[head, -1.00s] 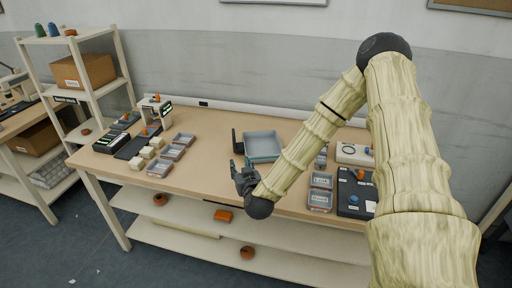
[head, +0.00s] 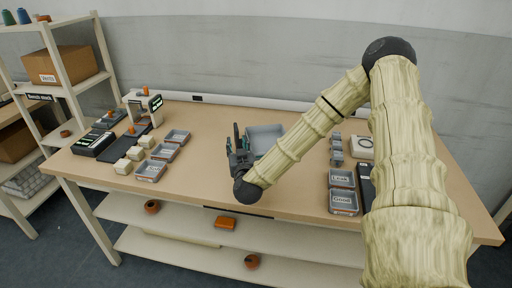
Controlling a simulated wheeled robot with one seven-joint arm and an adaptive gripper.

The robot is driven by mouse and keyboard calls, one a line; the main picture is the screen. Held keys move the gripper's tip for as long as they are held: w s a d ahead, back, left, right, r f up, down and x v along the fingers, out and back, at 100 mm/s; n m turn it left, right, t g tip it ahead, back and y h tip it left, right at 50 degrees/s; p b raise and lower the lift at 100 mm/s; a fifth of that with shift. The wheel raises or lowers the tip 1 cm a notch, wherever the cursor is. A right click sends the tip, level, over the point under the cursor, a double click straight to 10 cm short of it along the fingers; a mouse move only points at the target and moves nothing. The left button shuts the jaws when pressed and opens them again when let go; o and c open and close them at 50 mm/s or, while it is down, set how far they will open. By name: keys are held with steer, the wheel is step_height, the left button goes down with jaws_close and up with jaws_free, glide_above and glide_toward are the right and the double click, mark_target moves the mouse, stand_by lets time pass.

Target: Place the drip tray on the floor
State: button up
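A grey-blue rectangular tray (head: 264,131), which looks like the drip tray, lies on the workbench (head: 205,180) near its middle. My arm covers its right part. My gripper (head: 238,145) is over the bench at the tray's left front, with its fingers pointing away from me. I cannot tell whether a finger touches the tray. A dark upright piece stands at the tray's left edge, partly behind the gripper. The floor (head: 75,250) shows dark grey at the lower left.
Small grey bins (head: 163,152), pale blocks (head: 135,153) and a dark scale pad (head: 125,142) stand on the bench's left. Labelled bins (head: 342,190) stand on its right. The lower shelves (head: 190,220) hold orange items. A shelf rack (head: 75,80) stands at the left.

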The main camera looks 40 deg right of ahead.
mark_target(236, 129)
steer(key=x, duration=0.4)
steer(key=shift+w+d+p, duration=0.1)
steer(key=shift+d+p, duration=0.3)
steer(key=shift+d, duration=0.15)
steer(key=shift+p+x, duration=0.6)
steer(key=shift+x, duration=2.4)
steer(key=shift+d+r, duration=0.1)
jaws_close()
